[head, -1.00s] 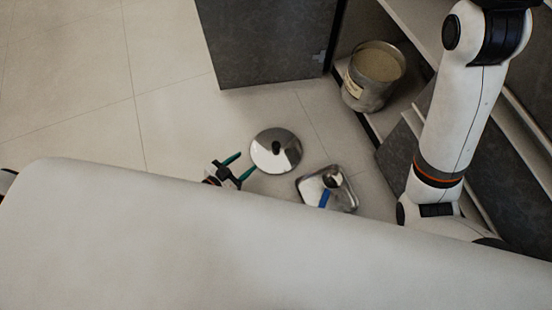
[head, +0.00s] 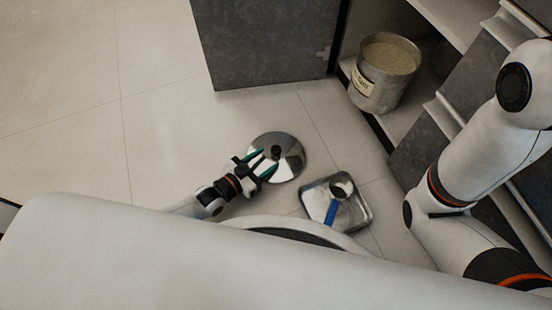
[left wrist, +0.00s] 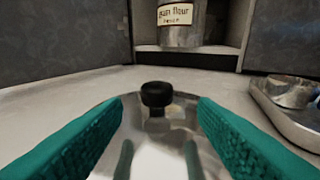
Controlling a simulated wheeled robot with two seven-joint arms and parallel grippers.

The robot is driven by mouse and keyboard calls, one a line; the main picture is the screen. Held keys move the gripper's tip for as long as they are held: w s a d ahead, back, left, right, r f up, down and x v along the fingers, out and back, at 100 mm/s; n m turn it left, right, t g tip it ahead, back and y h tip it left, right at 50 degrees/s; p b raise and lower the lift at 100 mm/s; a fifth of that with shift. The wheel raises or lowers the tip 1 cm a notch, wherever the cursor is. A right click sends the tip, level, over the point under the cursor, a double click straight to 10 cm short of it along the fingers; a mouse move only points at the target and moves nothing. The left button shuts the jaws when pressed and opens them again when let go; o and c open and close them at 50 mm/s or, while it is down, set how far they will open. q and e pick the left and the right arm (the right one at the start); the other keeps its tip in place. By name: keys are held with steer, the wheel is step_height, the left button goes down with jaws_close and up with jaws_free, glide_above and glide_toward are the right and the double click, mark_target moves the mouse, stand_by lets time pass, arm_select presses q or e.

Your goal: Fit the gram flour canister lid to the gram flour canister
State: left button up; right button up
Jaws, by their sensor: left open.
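The canister lid (head: 290,165) is a shiny round metal disc with a black knob (head: 277,152), lying flat on the floor. My left gripper (head: 264,164) is open over the near left part of the lid. In the left wrist view the knob (left wrist: 156,94) stands ahead, centred between the two teal fingers, and nothing is held. The gram flour canister (head: 382,78) is metal, open-topped and full of pale flour, standing in the low cupboard. Its label (left wrist: 175,15) reads gram flour in the left wrist view. My right arm shows at the right, but its gripper is out of view.
A metal tray (head: 362,214) with a blue-handled scoop (head: 331,212) lies on the floor right of the lid. A dark cupboard door (head: 265,45) stands open left of the canister. The floor at the left is clear.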

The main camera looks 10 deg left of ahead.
mark_target(272, 153)
arm_select(q)
steer(key=b+x, duration=0.2)
steer(key=x, duration=0.1)
steer(key=b+x, duration=0.1)
steer(key=b, duration=0.1)
steer(key=shift+w+d+r, duration=0.1)
steer(key=shift+w+r, duration=0.1)
steer(key=shift+w, duration=0.25)
steer(key=shift+w+d+r, duration=0.1)
steer(key=shift+w+d, duration=0.1)
steer(key=shift+w, duration=0.05)
jaws_close()
steer(key=shift+r, duration=0.15)
